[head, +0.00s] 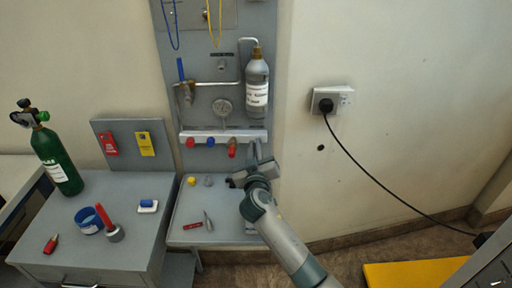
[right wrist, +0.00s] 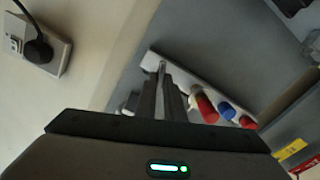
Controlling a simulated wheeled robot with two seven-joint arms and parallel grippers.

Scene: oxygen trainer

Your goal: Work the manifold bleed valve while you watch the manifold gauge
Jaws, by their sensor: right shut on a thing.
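The grey manifold (head: 200,135) is a bar low on the upright panel, with red, blue and red knobs hanging from it. The round manifold gauge (head: 222,107) is above it; its needle is too small to read. My right gripper (head: 256,147) is at the manifold's right end. In the right wrist view its two dark fingers (right wrist: 165,90) reach the end of the pale manifold bar (right wrist: 190,80), close together on a small part. That part looks like the bleed valve and is mostly hidden by the fingers. My left gripper is not in view.
The near red knob (right wrist: 207,110) is close beside the fingers. Small tools lie on the bench (head: 185,225) below. A green cylinder (head: 58,160) stands left. The wall at right holds a plugged socket (head: 340,99).

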